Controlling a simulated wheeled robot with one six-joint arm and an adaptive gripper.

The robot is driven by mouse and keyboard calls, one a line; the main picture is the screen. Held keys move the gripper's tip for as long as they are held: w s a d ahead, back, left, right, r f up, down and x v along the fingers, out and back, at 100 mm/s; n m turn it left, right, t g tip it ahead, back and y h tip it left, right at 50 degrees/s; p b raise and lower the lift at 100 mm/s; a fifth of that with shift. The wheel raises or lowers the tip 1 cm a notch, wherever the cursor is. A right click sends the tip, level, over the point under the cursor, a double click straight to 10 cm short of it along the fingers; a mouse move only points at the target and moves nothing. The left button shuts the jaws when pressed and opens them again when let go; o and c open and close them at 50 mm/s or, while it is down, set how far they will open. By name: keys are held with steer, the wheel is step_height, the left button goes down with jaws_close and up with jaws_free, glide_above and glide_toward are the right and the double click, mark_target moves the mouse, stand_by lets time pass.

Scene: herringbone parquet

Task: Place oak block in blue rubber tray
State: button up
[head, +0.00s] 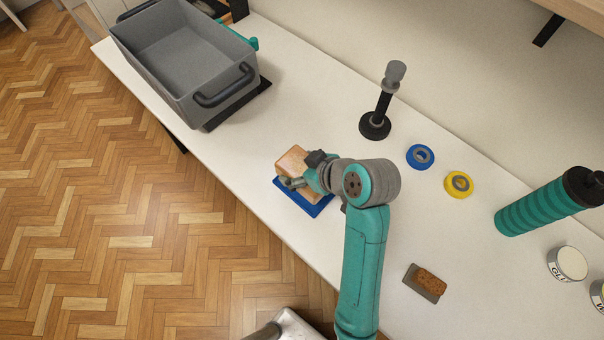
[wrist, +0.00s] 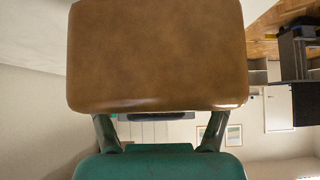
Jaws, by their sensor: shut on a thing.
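The oak block (head: 294,159) is light brown wood and is held in my gripper (head: 291,182). It is over the blue rubber tray (head: 319,209), a flat blue piece near the front edge of the white table. I cannot tell whether the block touches the tray or is just above it. My gripper and arm hide part of the block and tray. In the wrist view the block (wrist: 158,55) fills the upper middle, with the gripper's fingers (wrist: 160,132) reaching to it from below. The tray is not visible there.
A large grey bin (head: 185,60) stands at the table's far left. A black stand with a grey knob (head: 375,125), blue tape (head: 420,156), yellow tape (head: 459,184), a teal bottle (head: 540,207), a can (head: 568,263) and a brown-topped brush (head: 429,282) are on the right. Table between bin and tray is clear.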

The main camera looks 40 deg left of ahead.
steer(key=shift+f, duration=2.25)
steer(key=o, duration=1.5)
steer(key=shift+f, duration=0.1)
steer(key=shift+r, duration=0.2)
steer(key=v, duration=1)
steer(key=shift+d+r, duration=0.25)
steer(key=shift+d, duration=0.05)
steer(key=shift+s+d+r, duration=0.1)
steer(key=shift+d+r, duration=0.25)
steer(key=shift+d, duration=0.05)
